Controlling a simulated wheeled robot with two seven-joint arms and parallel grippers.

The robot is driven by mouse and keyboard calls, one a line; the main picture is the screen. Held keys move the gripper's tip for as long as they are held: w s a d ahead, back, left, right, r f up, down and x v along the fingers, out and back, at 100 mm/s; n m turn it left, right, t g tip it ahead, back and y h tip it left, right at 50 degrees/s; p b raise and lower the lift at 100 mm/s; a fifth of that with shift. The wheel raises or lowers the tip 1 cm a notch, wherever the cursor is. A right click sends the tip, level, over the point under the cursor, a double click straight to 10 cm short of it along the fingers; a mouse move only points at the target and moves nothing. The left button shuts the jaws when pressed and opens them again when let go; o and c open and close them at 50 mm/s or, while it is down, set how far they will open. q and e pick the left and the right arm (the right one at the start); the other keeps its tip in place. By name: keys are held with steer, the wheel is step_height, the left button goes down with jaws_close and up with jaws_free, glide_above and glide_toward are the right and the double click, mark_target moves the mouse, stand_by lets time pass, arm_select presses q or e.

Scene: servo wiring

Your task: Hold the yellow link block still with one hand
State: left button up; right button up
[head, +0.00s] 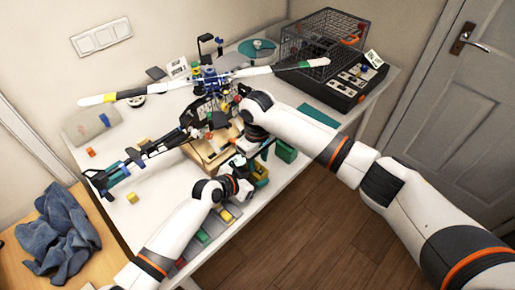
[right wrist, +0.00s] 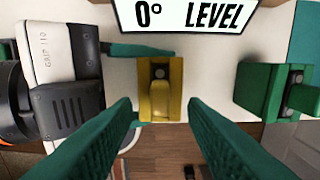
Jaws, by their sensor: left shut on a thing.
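The yellow link block (right wrist: 174,98) shows in the middle of the right wrist view. In the head view, a yellow part (head: 262,172) shows at the table's front edge. My left gripper (right wrist: 140,50) comes in from the left in the right wrist view. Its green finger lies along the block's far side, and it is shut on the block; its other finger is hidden. My right gripper (right wrist: 160,108) is open, with one finger on either side of the block and a gap at each side. In the head view, my right gripper is mostly hidden by its arm.
A green block (right wrist: 262,92) stands to the right of the yellow one. A sign reading "0° LEVEL" (right wrist: 190,14) lies beyond it. A helicopter model (head: 205,85) fills the table's middle. A black wire basket (head: 325,45) stands at the back right.

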mark_target(258, 163)
steer(key=shift+f, duration=0.4)
steer(key=shift+c, duration=0.3)
jaws_close()
steer(key=c, duration=0.7)
jaws_free()
jaws_close()
steer(key=shift+r, duration=1.7)
steer(key=shift+r, duration=1.85)
